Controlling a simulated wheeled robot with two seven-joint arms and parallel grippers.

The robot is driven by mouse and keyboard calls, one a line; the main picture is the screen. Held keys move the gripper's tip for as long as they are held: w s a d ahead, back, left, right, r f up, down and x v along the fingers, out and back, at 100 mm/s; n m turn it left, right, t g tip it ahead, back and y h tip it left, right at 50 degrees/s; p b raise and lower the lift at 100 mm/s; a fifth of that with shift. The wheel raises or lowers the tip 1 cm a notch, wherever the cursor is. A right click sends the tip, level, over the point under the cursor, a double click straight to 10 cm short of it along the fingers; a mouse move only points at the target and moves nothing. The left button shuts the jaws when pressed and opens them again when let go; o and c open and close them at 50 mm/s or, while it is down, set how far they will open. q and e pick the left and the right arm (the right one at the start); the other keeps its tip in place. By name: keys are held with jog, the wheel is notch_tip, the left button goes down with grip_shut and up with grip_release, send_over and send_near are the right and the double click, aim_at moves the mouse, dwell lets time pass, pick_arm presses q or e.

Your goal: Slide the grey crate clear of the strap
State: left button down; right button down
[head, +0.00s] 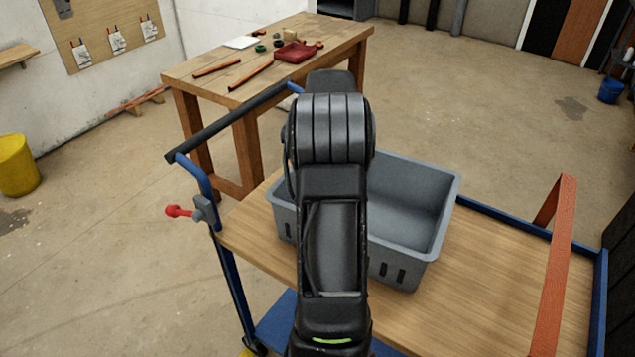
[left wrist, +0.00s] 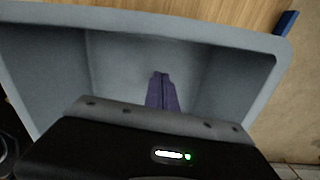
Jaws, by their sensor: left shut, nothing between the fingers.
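The grey crate (head: 412,248) stands upright and looks empty on the wooden deck of the trolley. My arm crosses in front of it in the head view and hides its middle. The orange-red strap (head: 554,275) runs across the right end of the deck. Bare deck shows between crate and strap; they are apart. In the left wrist view the crate (left wrist: 215,25) surrounds my left gripper (left wrist: 160,76), whose purple fingers are shut and empty, pointing over or into the crate. Whether they touch it I cannot tell. My right gripper is not in view.
The trolley deck (head: 480,270) has a blue raised edge (head: 510,222) and a black-and-blue handle (head: 228,122) at the left. A red-knobbed lever (head: 180,211) sticks out there. A wooden workbench (head: 205,82) with small items stands behind.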

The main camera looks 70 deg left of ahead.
pick_arm(q)
notch_tip(320, 180, up, 7)
jog(key=shift+w+a+r, duration=0.15)
jog(key=shift+w+r, duration=0.05)
jog(key=shift+w, duration=0.05)
dwell(0.6)
